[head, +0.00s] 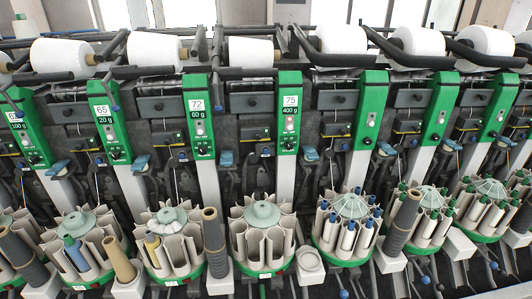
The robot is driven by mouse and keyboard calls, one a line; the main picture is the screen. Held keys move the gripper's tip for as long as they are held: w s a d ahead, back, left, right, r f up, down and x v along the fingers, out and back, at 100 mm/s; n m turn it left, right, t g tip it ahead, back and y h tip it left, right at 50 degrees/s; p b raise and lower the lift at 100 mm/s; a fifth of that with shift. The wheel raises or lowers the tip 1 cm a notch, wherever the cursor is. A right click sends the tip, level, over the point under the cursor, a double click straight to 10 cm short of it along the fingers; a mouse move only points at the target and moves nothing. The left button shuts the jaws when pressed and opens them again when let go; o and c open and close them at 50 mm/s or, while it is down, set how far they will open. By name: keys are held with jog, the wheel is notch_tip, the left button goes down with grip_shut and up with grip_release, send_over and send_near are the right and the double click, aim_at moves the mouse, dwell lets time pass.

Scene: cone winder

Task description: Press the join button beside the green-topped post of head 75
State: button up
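The green-topped post of head 75 (289,88) stands right of the picture's middle in the head view. Its white label reads 75 and 400 g, and small light controls and a dark knob sit below it on the green. A blue paddle-like part (310,153) sits just right of the post, and a similar blue part (227,158) sits to its left. Which of these parts is the join button I cannot tell. Nothing blocks the front of the post. My gripper is not in the picture.
Posts 72 (197,88) and 65 (102,92) stand to the left, with more green posts to the right. White yarn cones (251,52) lie along the top. Round magazines (263,213) with white tubes and brown tubes (215,243) jut out in front, low down.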

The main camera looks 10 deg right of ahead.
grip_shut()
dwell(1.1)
